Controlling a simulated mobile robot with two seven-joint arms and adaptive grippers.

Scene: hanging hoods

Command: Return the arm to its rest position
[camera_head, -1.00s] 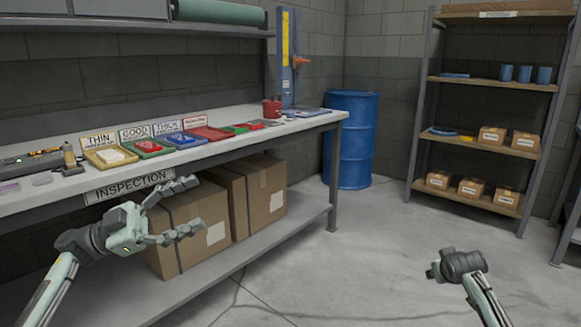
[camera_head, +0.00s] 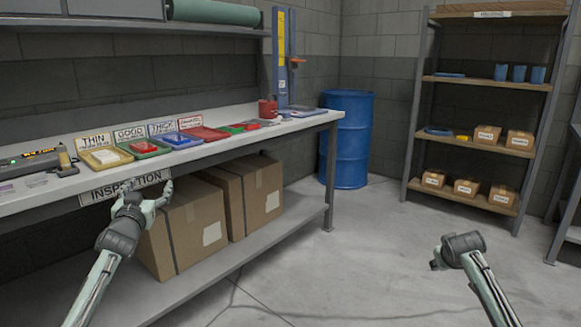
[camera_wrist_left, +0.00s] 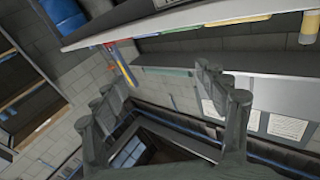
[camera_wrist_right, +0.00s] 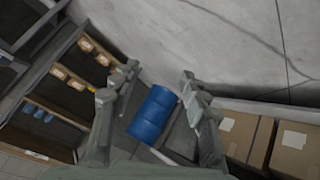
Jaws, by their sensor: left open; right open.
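My left gripper (camera_head: 148,190) is in front of the bench's front edge, just below the INSPECTION sign (camera_head: 125,188) in the head view. Its fingers point away from the head camera. In the left wrist view the gripper (camera_wrist_left: 160,95) has its fingers spread with nothing between them. My right arm (camera_head: 462,252) comes in at the lower right of the head view over bare floor; its fingers are hidden there. In the right wrist view the right gripper (camera_wrist_right: 158,75) has its fingers apart and empty, with the blue drum (camera_wrist_right: 154,113) seen far beyond.
The bench (camera_head: 300,126) carries several labelled trays and a red container (camera_head: 267,109). Cardboard boxes (camera_head: 190,226) stand on its lower shelf, close beyond the left gripper. A blue drum (camera_head: 347,140) and a shelf rack (camera_head: 480,80) stand behind. The floor (camera_head: 370,250) between is clear.

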